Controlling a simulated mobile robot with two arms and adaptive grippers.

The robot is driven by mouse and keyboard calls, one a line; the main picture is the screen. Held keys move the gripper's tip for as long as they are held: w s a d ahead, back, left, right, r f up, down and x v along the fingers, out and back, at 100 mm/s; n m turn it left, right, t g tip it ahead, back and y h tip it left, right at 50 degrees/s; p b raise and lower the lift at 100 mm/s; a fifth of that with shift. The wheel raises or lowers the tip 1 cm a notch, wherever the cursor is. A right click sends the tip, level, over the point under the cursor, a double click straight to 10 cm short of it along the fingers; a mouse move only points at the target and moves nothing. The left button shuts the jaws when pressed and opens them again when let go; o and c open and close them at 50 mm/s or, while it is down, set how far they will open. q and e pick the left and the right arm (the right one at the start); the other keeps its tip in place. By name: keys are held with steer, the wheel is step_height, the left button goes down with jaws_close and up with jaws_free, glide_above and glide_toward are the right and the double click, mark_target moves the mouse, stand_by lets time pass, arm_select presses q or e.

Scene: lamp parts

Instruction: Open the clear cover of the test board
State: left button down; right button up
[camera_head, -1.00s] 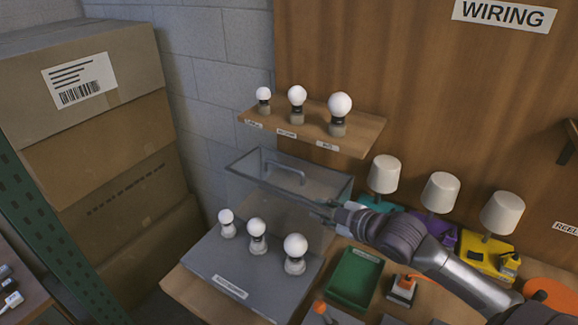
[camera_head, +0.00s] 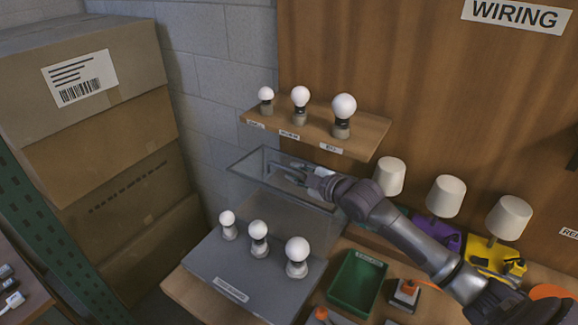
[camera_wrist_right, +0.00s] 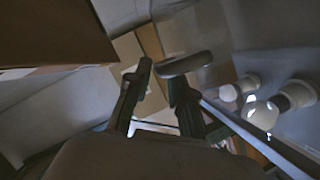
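The test board (camera_head: 212,262) is a grey box with a label on its front and three white bulbs on top. Its clear cover (camera_head: 250,163) stands raised and tilted at the board's back edge, off the bulbs. My right gripper (camera_head: 298,172) reaches in from the right and is at the cover's handle, which it partly hides. In the right wrist view, the two fingers (camera_wrist_right: 158,92) are apart, and a grey rounded bar, likely the handle (camera_wrist_right: 186,63), lies at the tip of one finger. I see no firm grip on it. My left gripper is not in view.
A wooden shelf (camera_head: 365,143) with three bulbs is just above the cover. Right of the board are a green tray (camera_head: 357,283) and lamps with white shades (camera_head: 446,196). Stacked cardboard boxes (camera_head: 100,140) stand at the left.

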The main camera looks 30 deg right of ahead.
mark_target(293, 172)
steer(key=shift+x, duration=1.75)
jaws_close()
